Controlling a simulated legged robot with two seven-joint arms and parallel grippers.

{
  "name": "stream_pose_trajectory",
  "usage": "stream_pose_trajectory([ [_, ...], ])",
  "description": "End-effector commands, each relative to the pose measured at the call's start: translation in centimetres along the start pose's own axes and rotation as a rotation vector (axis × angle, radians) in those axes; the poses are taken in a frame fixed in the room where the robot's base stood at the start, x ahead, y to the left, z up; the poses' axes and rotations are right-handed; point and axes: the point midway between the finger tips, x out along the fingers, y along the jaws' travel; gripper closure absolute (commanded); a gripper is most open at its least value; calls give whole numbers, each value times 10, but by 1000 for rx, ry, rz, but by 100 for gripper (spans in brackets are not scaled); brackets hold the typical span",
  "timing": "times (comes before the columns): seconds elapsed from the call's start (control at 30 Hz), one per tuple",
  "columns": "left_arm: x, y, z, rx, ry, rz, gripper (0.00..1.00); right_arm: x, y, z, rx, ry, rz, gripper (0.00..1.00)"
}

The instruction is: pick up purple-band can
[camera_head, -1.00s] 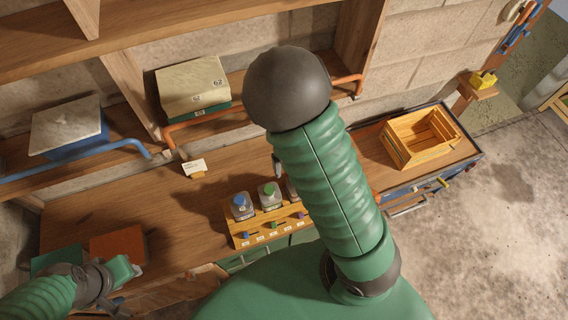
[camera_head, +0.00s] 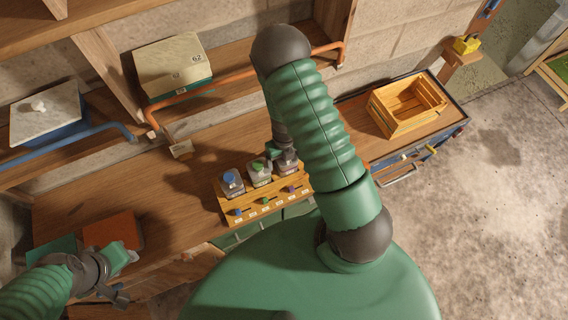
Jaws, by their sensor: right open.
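A wooden rack (camera_head: 262,206) on the bench holds a blue-topped can (camera_head: 232,183), a green-topped can (camera_head: 260,173) and a third can (camera_head: 288,168) at its right end. A purple mark sits on the rack front below the third can, which I take as the purple-band can; its band is not clear. My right gripper (camera_head: 284,154) is open, pointing down over this third can and hiding its top; whether the fingers touch it I cannot tell. My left gripper (camera_head: 122,278) is at lower left, away from the rack, its jaws unclear.
A wooden crate (camera_head: 406,104) stands on the bench at right. Orange (camera_head: 112,231) and green (camera_head: 52,248) pads lie near my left gripper. An orange pipe (camera_head: 230,82) and a small card (camera_head: 181,149) are behind the rack.

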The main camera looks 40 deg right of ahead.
Motion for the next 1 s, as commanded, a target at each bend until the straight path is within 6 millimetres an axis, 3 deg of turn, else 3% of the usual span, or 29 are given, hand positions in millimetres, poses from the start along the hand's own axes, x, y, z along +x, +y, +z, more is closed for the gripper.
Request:
stream_pose_trajectory([
  [0.2, 2, 0, 0, 1, 0, 0, 64, 7, -3, -2, 0, 7, -4, 13],
  [0.87, 3, 0, 1, 1, 0, 0, 64, 9, -5, -3, -1, 11, -4, 99],
  [1.0, 3, 0, 1, 1, 0, 0, 64, 8, -4, -3, 0, 10, -5, 100],
])
